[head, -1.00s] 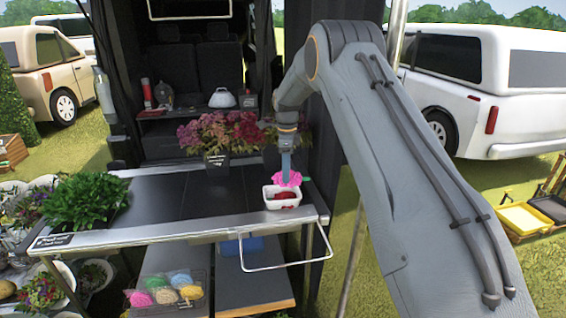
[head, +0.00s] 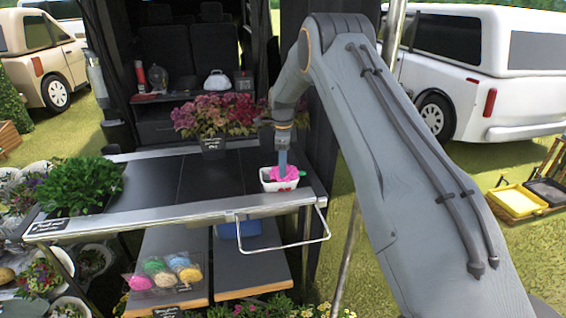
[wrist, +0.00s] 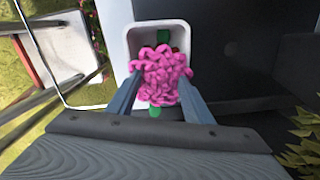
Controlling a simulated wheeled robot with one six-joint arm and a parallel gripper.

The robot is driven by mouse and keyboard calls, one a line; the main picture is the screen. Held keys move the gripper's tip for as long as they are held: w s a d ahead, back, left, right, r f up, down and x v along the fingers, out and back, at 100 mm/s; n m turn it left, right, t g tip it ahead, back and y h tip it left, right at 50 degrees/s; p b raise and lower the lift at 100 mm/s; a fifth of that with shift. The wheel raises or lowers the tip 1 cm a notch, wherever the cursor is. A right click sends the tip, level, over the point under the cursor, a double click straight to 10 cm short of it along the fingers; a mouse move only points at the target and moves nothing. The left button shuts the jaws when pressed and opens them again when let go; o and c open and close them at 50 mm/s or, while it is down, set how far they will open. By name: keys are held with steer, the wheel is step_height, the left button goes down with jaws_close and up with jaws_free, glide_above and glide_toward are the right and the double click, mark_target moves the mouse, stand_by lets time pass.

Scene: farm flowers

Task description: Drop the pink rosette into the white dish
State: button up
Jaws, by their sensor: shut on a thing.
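The pink rosette (wrist: 162,75) is a ruffled pink bundle between the two fingers of my gripper (wrist: 158,92) in the wrist view. My gripper is shut on it. In the head view the rosette (head: 285,172) shows at the tip of my gripper (head: 283,164), at the white dish (head: 279,186). The white dish (wrist: 131,42) is behind and around the rosette in the wrist view. Green and a little red show inside the dish beside the rosette. I cannot tell whether the rosette touches the dish floor.
The dish stands near the right end of the dark table (head: 160,187). Red and pink flowers in a pot (head: 213,145) stand behind it. A leafy green plant (head: 82,185) is at the left end. The table's middle is clear. A metal rail (head: 285,262) juts out in front.

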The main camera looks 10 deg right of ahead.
steer(key=o, duration=1.1)
step_height(320, 180, up, 7)
steer(key=b, duration=0.2)
steer(key=shift+r+b, duration=0.1)
steer(key=shift+b, duration=0.3)
steer(key=shift+r, duration=0.35)
